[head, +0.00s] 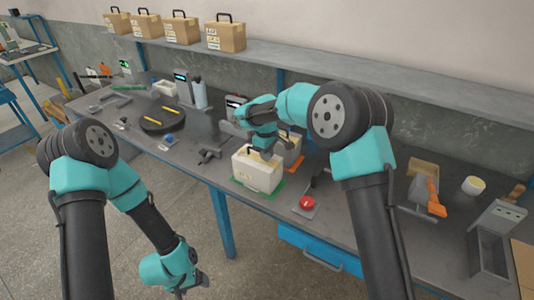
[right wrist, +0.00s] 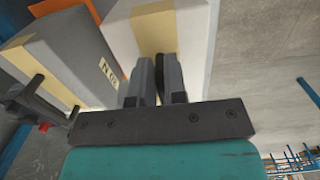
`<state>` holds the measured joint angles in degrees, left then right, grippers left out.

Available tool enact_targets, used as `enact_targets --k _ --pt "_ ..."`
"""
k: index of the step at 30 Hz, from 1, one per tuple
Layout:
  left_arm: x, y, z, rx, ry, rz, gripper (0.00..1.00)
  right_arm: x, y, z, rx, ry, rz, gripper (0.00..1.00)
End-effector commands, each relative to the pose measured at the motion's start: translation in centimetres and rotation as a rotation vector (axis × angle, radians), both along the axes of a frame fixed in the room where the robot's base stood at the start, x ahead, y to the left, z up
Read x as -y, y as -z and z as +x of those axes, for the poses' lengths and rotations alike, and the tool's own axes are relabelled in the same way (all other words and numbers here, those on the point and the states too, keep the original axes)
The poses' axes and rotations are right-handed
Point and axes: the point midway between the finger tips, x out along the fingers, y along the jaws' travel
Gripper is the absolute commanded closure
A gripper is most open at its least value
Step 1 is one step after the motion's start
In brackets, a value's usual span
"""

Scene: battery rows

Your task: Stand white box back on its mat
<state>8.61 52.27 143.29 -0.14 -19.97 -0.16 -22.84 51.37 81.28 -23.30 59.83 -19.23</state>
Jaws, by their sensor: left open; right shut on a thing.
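The white box (head: 256,174) is upright over the green mat (head: 270,200); whether its base touches the mat is hard to tell. My right gripper (head: 263,150) is above it, shut on its dark top handle. In the right wrist view the white box (right wrist: 120,38), with a tan strip along its top, lies just beyond the fingers of my right gripper (right wrist: 158,68). My left gripper (head: 190,287) is open and empty, hanging low in front of the table, away from the box.
A grey box (right wrist: 55,50) stands close beside the white box, on an orange mat (head: 296,165). A red button (head: 307,203) is to the right of the green mat. A black turntable (head: 162,121) and a grey clamp-like tool (head: 208,155) lie to the left.

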Motion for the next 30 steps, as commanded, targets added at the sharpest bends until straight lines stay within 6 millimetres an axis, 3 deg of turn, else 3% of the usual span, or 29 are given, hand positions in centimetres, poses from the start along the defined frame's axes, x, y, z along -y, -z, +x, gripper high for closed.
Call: enact_targets --k 2,3,11,23,30 --pt "0.0 0.0 0.0 0.000 0.000 0.000 0.20 0.0 0.0 0.1 0.003 0.000 0.001 1.00" --pt "0.0 0.0 0.0 0.000 0.000 0.000 0.20 0.0 0.3 0.0 0.000 0.000 0.000 0.86" --pt "0.0 0.0 0.0 0.000 0.000 0.000 0.20 0.0 0.2 0.0 -0.001 0.000 0.000 0.62" --pt "0.0 0.0 0.0 0.000 0.000 0.000 0.20 0.0 -0.5 0.0 0.001 0.000 0.001 0.62" --pt "0.0 0.0 0.0 0.000 0.000 0.000 0.20 -0.2 -3.8 0.1 0.002 0.000 0.001 0.62"
